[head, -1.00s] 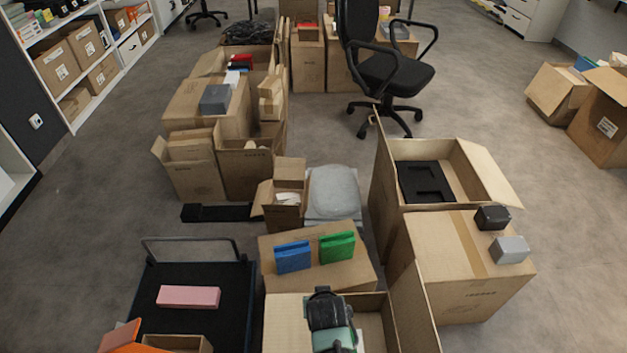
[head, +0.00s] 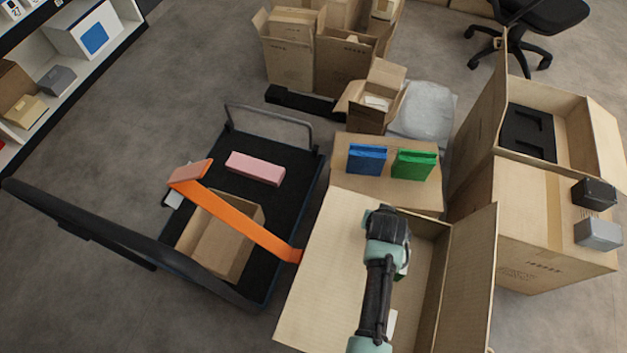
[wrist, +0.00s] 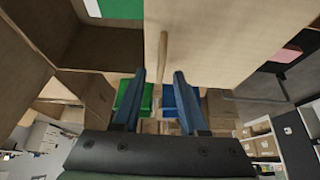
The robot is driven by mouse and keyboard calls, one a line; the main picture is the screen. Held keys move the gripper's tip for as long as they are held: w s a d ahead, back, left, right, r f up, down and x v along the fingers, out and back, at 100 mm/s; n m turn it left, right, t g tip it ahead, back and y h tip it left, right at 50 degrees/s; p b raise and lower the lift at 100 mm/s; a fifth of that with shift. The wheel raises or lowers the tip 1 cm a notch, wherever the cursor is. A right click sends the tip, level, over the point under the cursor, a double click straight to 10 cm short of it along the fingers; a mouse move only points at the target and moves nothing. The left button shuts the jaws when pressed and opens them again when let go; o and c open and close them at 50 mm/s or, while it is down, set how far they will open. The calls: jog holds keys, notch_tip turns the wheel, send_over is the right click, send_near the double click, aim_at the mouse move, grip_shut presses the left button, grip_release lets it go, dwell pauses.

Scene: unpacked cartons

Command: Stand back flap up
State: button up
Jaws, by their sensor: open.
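The open carton (head: 432,285) stands at the bottom, right of centre, in the head view. Its left flap (head: 325,265) is spread outward and its right flap (head: 472,275) stands up. My gripper (head: 387,220) is over the carton's far end and hides part of that edge; I cannot make out the back flap there. In the wrist view my gripper (wrist: 158,74) has its two blue fingers apart. A narrow cardboard edge (wrist: 163,48) shows in line with the gap between them; whether it touches them is unclear. A broad cardboard panel (wrist: 225,40) fills the upper right.
A closed carton bearing a blue box (head: 367,159) and a green box (head: 414,164) stands just beyond. A dark cart (head: 225,150) with a pink block (head: 255,168) and small open carton is left. Another carton (head: 530,225) stands close on the right.

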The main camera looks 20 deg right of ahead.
jog(key=shift+f+b, duration=0.65)
jog(key=shift+f, duration=0.15)
grip_shut()
